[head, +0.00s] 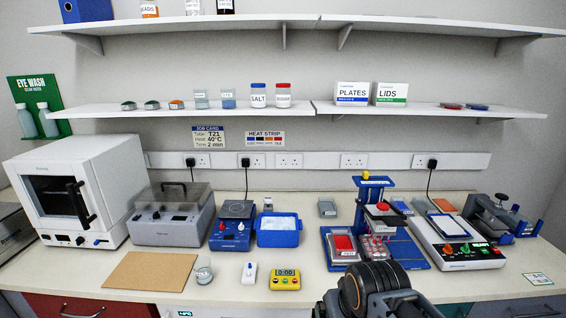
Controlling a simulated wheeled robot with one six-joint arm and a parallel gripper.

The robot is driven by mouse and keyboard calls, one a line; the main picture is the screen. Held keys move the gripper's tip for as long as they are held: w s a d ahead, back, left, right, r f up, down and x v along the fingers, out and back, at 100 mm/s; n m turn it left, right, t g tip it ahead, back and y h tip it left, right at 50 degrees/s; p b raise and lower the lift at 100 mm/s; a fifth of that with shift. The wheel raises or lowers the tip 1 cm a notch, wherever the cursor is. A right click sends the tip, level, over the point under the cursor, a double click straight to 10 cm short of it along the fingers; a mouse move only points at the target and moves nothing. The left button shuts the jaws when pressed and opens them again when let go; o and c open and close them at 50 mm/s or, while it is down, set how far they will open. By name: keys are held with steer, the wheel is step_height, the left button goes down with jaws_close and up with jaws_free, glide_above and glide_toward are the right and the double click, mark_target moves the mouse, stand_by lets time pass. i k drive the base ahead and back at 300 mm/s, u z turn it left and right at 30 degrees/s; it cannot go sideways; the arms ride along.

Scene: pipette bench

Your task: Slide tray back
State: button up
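A blue stand (363,200) with a raised head stands on the bench right of centre. On its base a tray-like holder (388,262) carries several small round wells or cups. A red-topped block in a pale frame (342,243) sits just left of it. A separate blue tray (278,239) with whitish contents sits left of the stand. I cannot tell which of these is the task's tray. My dark arm rises at the bottom, in front of the stand, and hides part of its front. My gripper's fingers do not show.
A blue hotplate-like device (232,226), a yellow timer (285,279) and a white switch-like item (249,273) are left of my arm. A white device with colored knobs (458,244) is on the right. A brown board (150,271) lies front left. Shelves overhang the back.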

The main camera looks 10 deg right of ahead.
mark_target(362, 258)
steer(key=z, duration=0.35)
steer(key=k, duration=0.4)
steer(key=u, duration=1)
steer(key=k, duration=0.9)
steer(key=u, duration=0.7)
steer(key=i, duration=1.15)
steer(key=z, duration=1.3)
steer(key=i, duration=1)
steer(key=z, duration=1.15)
